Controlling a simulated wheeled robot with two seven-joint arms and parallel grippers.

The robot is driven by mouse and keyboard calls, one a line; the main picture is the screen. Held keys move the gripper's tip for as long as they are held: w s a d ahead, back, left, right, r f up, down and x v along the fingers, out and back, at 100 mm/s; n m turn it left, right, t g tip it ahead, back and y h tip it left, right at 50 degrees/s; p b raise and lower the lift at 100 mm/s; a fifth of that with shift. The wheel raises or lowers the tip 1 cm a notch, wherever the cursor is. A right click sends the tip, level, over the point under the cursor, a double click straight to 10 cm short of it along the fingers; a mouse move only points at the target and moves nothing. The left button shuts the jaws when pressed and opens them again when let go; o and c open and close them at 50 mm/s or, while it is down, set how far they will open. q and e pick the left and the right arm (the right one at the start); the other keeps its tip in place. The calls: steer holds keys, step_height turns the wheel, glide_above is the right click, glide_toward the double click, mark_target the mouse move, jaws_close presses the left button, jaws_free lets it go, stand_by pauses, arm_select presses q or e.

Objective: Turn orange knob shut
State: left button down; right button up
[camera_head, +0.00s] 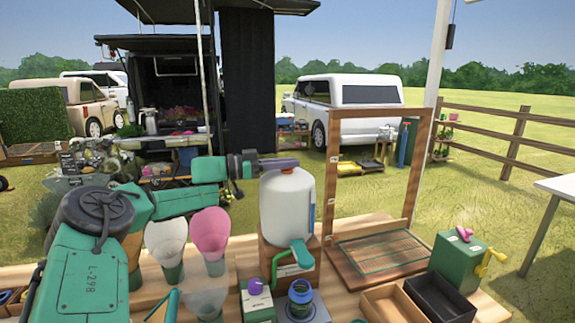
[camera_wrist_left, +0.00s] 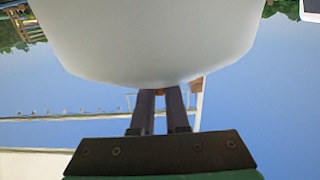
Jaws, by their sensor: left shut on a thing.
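A white rounded tank (camera_head: 287,205) stands on a wooden block on the table, with a green spout or lever (camera_head: 299,252) at its front. My left gripper (camera_head: 285,163) reaches in from the left, with its dark purple fingers at the tank's top. In the left wrist view the tank (camera_wrist_left: 150,40) fills the upper part, and the fingers (camera_wrist_left: 160,95) close together at its edge. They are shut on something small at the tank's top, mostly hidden. I cannot clearly make out an orange knob; a small orange-brown patch shows beside the fingertips. My right gripper is not in view.
A wooden frame (camera_head: 333,160) stands right of the tank. A green box (camera_head: 457,262) with a yellow crank, a black tray (camera_head: 440,300), cups (camera_head: 211,232) and a purple-topped box (camera_head: 257,303) crowd the table. Open air lies above the tank.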

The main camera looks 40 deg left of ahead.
arm_select(q)
steer(key=c, duration=0.9)
jaws_free()
steer(key=b+v, duration=0.4)
steer(key=v, duration=1)
steer(key=shift+s+a, duration=0.2)
steer(key=shift+s, duration=0.1)
